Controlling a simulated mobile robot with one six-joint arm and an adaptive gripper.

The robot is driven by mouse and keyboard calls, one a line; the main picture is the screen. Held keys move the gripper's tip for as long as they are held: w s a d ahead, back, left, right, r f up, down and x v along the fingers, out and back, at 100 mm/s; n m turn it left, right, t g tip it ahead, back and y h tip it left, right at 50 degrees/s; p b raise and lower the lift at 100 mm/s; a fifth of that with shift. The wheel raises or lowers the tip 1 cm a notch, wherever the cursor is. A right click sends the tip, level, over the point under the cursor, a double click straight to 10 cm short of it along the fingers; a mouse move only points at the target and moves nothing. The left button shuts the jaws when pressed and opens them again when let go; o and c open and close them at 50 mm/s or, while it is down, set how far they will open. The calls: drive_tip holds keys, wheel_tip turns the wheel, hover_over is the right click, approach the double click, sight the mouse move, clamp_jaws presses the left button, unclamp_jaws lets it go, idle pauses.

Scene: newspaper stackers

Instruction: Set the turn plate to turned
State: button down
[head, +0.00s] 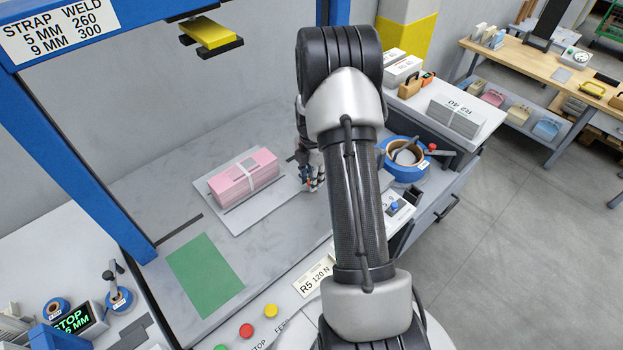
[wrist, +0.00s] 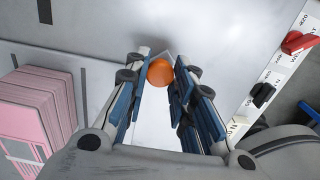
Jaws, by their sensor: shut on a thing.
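The turn plate (head: 241,223) is a light grey square plate lying on the grey bench top. A strapped stack of pink newspapers (head: 243,177) rests on it, and the stack also shows at the left of the wrist view (wrist: 40,115). My gripper (head: 310,183) is low at the right corner of the plate. In the wrist view my gripper (wrist: 159,80) has its blue-padded fingers on both sides of a round orange knob (wrist: 160,71) and is shut on it. A pale plate corner shows under the knob. The plate's pivot is hidden.
A blue frame (head: 75,140) stands at the left, with a yellow and black part (head: 210,33) hanging above the bench. A green mat (head: 205,275) lies at the front. A tape roll (head: 404,157) and a panel with a red knob (wrist: 298,42) are to the right.

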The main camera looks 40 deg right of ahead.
drive_tip(key=shift+w+d+r, duration=0.1)
drive_tip(key=shift+w+d, duration=0.05)
drive_tip(key=c, duration=1.7)
unclamp_jaws()
drive_tip(key=o, duration=0.4)
drive_tip(key=shift+c, duration=0.2)
wheel_tip(320, 180, up, 12)
